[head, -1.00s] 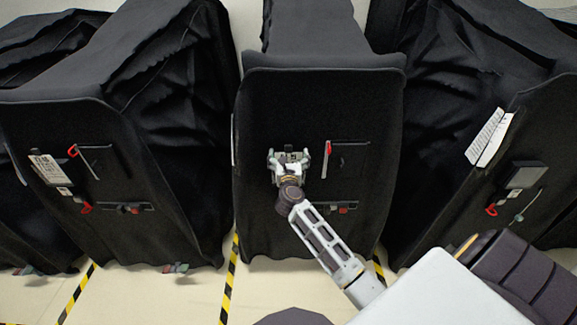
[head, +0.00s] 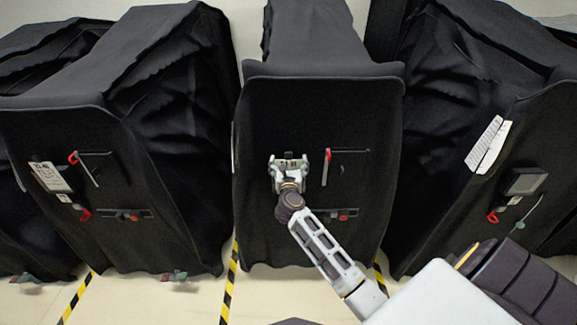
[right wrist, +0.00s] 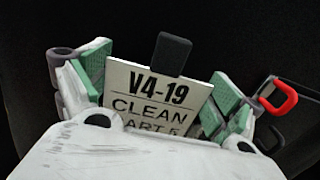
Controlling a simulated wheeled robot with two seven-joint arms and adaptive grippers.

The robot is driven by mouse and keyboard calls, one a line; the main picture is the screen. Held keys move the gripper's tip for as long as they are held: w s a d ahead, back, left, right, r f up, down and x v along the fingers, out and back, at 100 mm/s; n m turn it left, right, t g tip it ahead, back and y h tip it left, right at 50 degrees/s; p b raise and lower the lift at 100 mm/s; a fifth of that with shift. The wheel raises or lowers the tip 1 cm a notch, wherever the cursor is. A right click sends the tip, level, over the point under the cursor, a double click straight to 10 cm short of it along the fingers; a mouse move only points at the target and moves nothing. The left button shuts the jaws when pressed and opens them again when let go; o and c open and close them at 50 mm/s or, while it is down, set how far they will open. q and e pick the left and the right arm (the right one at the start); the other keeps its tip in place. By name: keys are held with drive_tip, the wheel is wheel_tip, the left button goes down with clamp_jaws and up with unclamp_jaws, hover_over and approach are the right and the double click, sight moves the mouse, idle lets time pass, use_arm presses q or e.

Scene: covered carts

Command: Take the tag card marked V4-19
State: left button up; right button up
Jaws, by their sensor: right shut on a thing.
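The tag card (right wrist: 146,92) is white with black print; "V4-19" and "CLEAN" read clearly, and the lower text is partly hidden by my gripper. A black tab (right wrist: 170,53) overlaps its top edge. My right gripper (right wrist: 160,85) is shut on the card, with green finger pads at its left and right edges. In the head view my right gripper (head: 289,162) is in front of the middle covered cart (head: 320,110), left of its red-ended latch (head: 327,167). Only a sliver of the card shows there. My left gripper is out of view.
Black-covered carts stand at left (head: 60,135) and right (head: 450,110), each with papers or plates and red-ended hardware. A red hook (right wrist: 279,100) is right of my gripper in the wrist view. Yellow-black floor tape (head: 231,275) runs between carts.

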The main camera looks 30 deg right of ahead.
wheel_tip(320, 180, up, 18)
drive_tip(key=shift+f+p, duration=0.15)
drive_tip(key=shift+p, duration=0.75)
